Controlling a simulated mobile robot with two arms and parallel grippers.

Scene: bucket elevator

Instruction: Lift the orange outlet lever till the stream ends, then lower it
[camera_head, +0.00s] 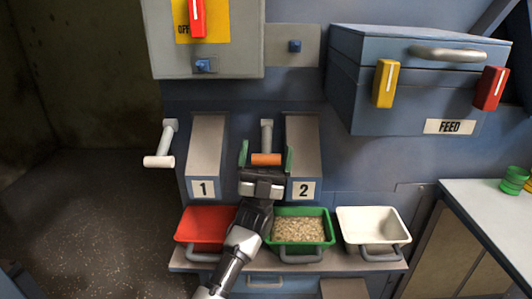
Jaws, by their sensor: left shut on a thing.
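The orange outlet lever (266,160) is a short orange bar on a grey arm, left of the chute marked 2 (302,140). My left gripper (266,157) reaches up from below, with a finger at each end of the orange bar, and is shut on it. The green tray (329,240) below holds pale grain. I see no falling stream, but my wrist hides part of the space above the tray's left side. My right gripper is not in view.
A white-handled lever (159,162) is left of the chute marked 1 (206,145). A red tray (200,222) and an empty white tray (372,221) flank the green one on the shelf. A blue FEED box (415,90) juts out at upper right.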

